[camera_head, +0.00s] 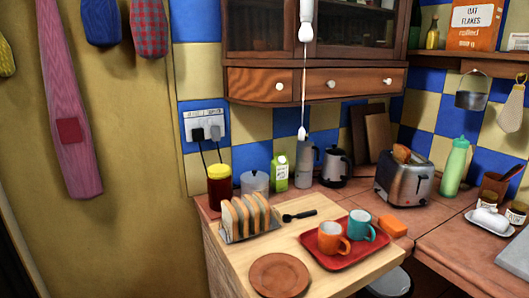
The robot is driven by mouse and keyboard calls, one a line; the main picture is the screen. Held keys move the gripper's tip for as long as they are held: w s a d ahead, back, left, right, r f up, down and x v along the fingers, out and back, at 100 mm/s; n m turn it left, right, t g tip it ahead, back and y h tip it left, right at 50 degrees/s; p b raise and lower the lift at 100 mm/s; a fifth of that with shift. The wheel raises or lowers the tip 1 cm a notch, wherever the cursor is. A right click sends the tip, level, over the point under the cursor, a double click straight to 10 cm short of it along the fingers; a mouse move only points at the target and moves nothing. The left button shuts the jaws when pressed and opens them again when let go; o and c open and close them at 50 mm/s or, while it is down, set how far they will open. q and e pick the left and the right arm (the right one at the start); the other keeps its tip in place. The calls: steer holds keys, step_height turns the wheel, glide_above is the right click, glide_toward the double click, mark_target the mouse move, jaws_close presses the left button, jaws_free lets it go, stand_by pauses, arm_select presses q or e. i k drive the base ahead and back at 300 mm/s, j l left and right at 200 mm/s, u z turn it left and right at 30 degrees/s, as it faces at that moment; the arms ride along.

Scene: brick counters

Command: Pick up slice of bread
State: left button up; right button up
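Several slices of bread (245,215) stand upright side by side in a metal rack (262,231) at the left of the light wooden board on the counter. Another browned slice of bread (402,153) sticks up out of the silver toaster (407,180) at the right. Neither of my grippers is in view.
A brown plate (279,275) and a red tray (347,258) with an orange mug (332,238) and a teal mug (362,226) lie near the rack. A dark-handled utensil (299,215) lies beside it. A red jar (220,187) stands behind. A pull cord (304,95) hangs above the counter.

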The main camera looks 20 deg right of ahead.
mark_target(401, 151)
steer(key=z, duration=1.65)
steer(key=i+l+z, duration=0.3)
steer(key=z, duration=0.2)
steer(key=i, duration=0.05)
